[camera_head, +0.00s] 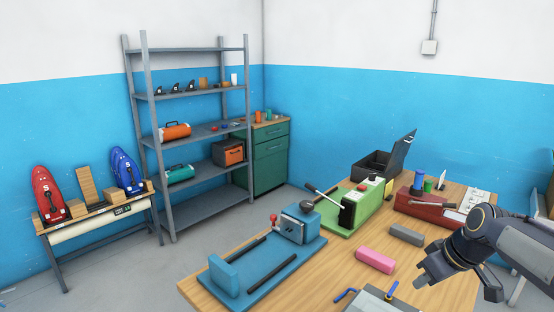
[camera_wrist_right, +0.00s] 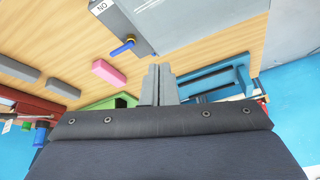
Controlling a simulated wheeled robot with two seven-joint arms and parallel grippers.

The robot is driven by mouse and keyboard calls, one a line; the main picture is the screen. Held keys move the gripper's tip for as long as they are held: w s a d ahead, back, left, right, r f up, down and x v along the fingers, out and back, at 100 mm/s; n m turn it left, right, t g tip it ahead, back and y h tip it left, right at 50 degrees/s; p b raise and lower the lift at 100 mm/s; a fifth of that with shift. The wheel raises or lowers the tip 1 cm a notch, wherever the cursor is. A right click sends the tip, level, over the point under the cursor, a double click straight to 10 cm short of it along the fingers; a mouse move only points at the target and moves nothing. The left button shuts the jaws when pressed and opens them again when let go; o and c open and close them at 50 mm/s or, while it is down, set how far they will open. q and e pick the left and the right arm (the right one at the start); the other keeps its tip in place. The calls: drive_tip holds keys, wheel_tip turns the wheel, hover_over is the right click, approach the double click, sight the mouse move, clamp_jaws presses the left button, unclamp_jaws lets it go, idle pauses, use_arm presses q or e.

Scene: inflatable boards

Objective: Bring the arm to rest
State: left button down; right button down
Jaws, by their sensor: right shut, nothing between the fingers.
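My right arm comes in from the right edge of the head view. Its gripper (camera_head: 429,275) is shut and empty, held above the right part of the wooden table (camera_head: 345,258). In the right wrist view the two fingers (camera_wrist_right: 159,86) are together with nothing between them. A pink block (camera_head: 375,260) lies on the table to the left of the gripper in the head view; it also shows in the right wrist view (camera_wrist_right: 109,73). My left gripper is not in view.
A blue fixture (camera_head: 262,272) and a green machine (camera_head: 352,208) stand on the table. A grey block (camera_head: 406,234), a red toolbox (camera_head: 425,207) and a grey box with blue levers (camera_head: 378,299) are near my right arm. Shelves (camera_head: 205,92) and a board rack (camera_head: 95,220) stand at left.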

drive_tip(key=s+a+f+m, duration=0.1)
drive_tip(key=s+a, duration=0.3)
drive_tip(key=s, duration=0.4)
drive_tip(key=s+a+f+m+t, duration=0.1)
drive_tip(key=s+a+f+m, duration=0.1)
drive_tip(key=s, duration=0.6)
drive_tip(key=s+a+f+m+y, duration=0.1)
drive_tip(key=s+a+m, duration=0.2)
drive_tip(key=s+a, duration=0.3)
drive_tip(key=s, duration=0.3)
drive_tip(key=shift+a+f, duration=0.25)
drive_tip(key=shift+f, duration=0.05)
drive_tip(key=c, duration=2.1)
unclamp_jaws()
